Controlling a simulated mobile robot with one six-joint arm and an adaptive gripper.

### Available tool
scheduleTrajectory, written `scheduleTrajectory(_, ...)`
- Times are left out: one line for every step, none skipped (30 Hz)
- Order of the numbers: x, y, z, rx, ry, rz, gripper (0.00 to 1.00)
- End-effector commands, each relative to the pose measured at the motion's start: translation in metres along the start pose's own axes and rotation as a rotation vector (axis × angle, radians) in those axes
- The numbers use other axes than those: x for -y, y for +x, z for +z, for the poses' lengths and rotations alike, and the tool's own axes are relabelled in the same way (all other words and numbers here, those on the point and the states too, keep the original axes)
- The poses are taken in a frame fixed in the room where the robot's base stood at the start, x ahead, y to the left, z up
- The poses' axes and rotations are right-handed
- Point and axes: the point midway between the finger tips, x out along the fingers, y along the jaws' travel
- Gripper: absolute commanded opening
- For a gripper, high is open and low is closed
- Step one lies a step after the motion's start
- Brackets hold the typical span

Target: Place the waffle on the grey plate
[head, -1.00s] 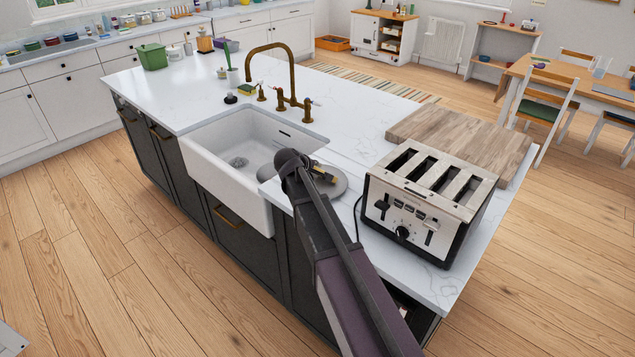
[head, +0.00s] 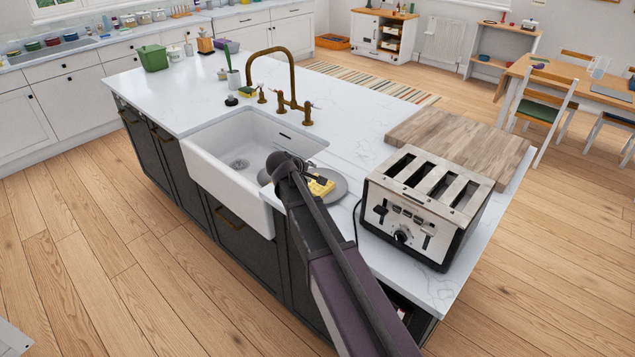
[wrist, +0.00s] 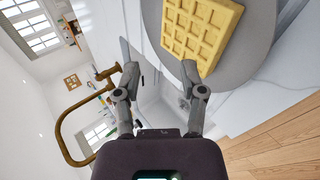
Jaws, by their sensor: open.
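The yellow waffle (head: 321,186) lies on the round grey plate (head: 340,188), on the countertop between the sink and the toaster. In the wrist view the waffle (wrist: 200,32) rests on the plate (wrist: 258,48), above and to the right of the fingertips. My gripper (wrist: 159,74) is open and empty, with its fingers apart from the waffle. In the head view my arm hides part of the plate's left side, and the gripper's fingers are hard to make out there.
A four-slot toaster (head: 427,204) stands right of the plate, with a wooden board (head: 458,143) behind it. The white sink (head: 240,150) and brass tap (head: 285,75) are to the left. The countertop (head: 370,125) behind the plate is clear.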

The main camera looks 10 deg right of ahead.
Motion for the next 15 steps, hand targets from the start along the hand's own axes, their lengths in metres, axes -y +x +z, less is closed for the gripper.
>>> scheduleTrajectory(-0.002, -0.007, 0.001, 0.0, 0.0, 0.0, 0.53)
scheduleTrajectory(-0.002, -0.009, 0.001, 0.0, 0.0, 0.0, 0.53)
scheduleTrajectory(-0.002, -0.013, 0.001, 0.0, 0.0, 0.0, 0.53)
scheduleTrajectory(-0.002, -0.015, 0.001, 0.0, 0.0, 0.0, 0.53)
scheduleTrajectory(-0.002, -0.018, 0.001, 0.0, 0.001, 0.0, 0.53)
scheduleTrajectory(-0.002, -0.021, 0.001, 0.0, 0.001, 0.0, 0.53)
scheduleTrajectory(-0.002, -0.024, 0.001, 0.0, 0.001, 0.0, 0.53)
scheduleTrajectory(-0.002, -0.026, 0.001, 0.0, 0.001, 0.0, 0.53)
scheduleTrajectory(-0.002, -0.029, 0.001, 0.0, 0.0, 0.0, 0.53)
scheduleTrajectory(-0.002, -0.031, 0.001, 0.0, 0.0, 0.0, 0.53)
scheduleTrajectory(-0.001, -0.033, 0.001, -0.001, 0.0, 0.0, 0.53)
scheduleTrajectory(-0.001, -0.035, 0.0, -0.001, 0.0, 0.0, 0.53)
scheduleTrajectory(-0.001, -0.036, 0.0, -0.001, 0.0, 0.0, 0.53)
scheduleTrajectory(-0.001, -0.036, 0.0, -0.001, 0.0, 0.0, 0.53)
scheduleTrajectory(0.0, -0.037, 0.0, 0.0, 0.0, 0.0, 0.53)
